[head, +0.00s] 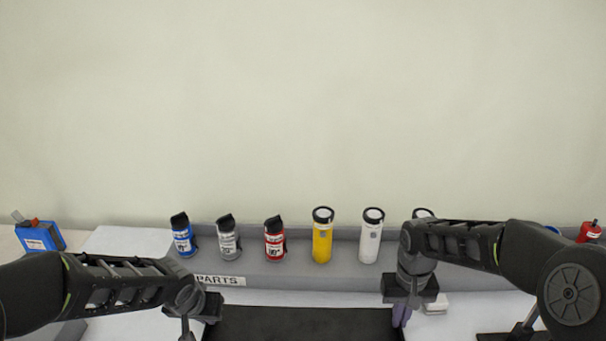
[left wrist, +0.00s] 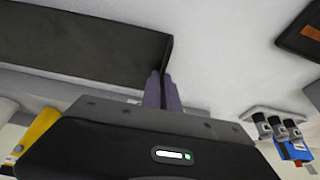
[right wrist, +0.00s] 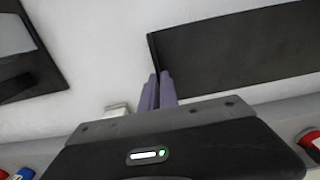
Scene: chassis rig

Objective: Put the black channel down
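The black channel (head: 302,325) lies level between my two grippers at the bottom of the head view, its near part cut off by the frame. It shows as a long dark piece in the left wrist view (left wrist: 80,42) and right wrist view (right wrist: 240,52). My left gripper (left wrist: 161,78) has its fingers closed on the channel's end wall. Whether the channel touches the white table beneath cannot be told.
Behind the channel is a grey rack (head: 290,275) labelled PARTS, holding several bottles, including a yellow one (head: 322,240) and a red one (head: 275,243). A blue device (head: 40,236) stands far left. A dark-framed tray (right wrist: 55,75) lies beyond my right gripper.

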